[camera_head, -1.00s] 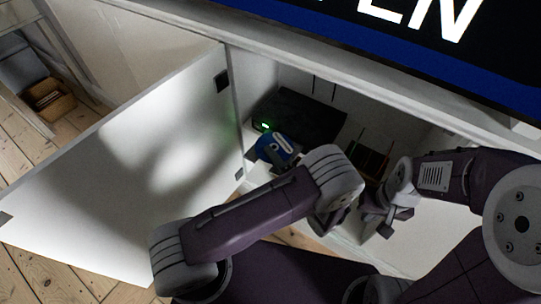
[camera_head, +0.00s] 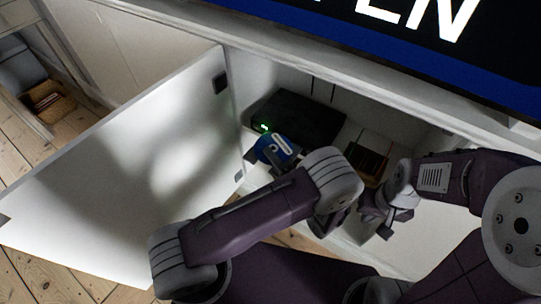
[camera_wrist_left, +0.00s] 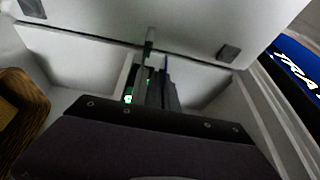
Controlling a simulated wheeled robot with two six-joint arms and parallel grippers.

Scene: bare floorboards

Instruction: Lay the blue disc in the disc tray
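The blue disc (camera_head: 280,147), with a white mark on it, is in the open white cabinet in the head view, just in front of the black box (camera_head: 305,114) with a green light. My left gripper (camera_head: 268,158) appears shut on the disc's near side, partly hidden by my forearm. In the left wrist view, a thin blue edge (camera_wrist_left: 167,68) shows beside the gripper's fingers (camera_wrist_left: 151,75). I cannot make out a separate disc tray. My right gripper (camera_head: 384,217) is at the cabinet's front, apart from the disc; its opening is unclear.
The cabinet door (camera_head: 120,180) stands open at the left. A dark rack with brownish upright items (camera_head: 367,163) stands right of the black box. A wicker basket (camera_head: 48,98) is far left. The cabinet's top edge is close above.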

